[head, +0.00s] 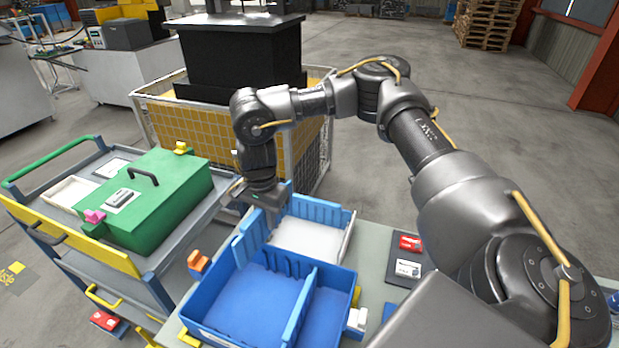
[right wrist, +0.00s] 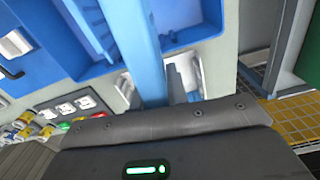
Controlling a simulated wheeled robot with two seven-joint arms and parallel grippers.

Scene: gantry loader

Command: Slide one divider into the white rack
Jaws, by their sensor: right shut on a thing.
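My right gripper (head: 266,203) is over the left end of the white rack (head: 305,240), shut on a blue divider. The held divider (right wrist: 145,50) shows in the right wrist view as a blue strip running up from the jaws. Its lower edge and its contact with the rack cannot be made out. The white rack lies behind the blue bin, with a blue notched panel (head: 318,209) along its back. The blue bin (head: 200,328) is at the front, with another blue divider (head: 299,308) standing across it. My left gripper is not in view.
A cart with a green case (head: 150,205) stands at the left. An orange block (head: 198,262) sits left of the bin. A red item (head: 410,243) and a white item (head: 408,268) lie on the table at right. A yellow mesh crate (head: 210,135) stands behind.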

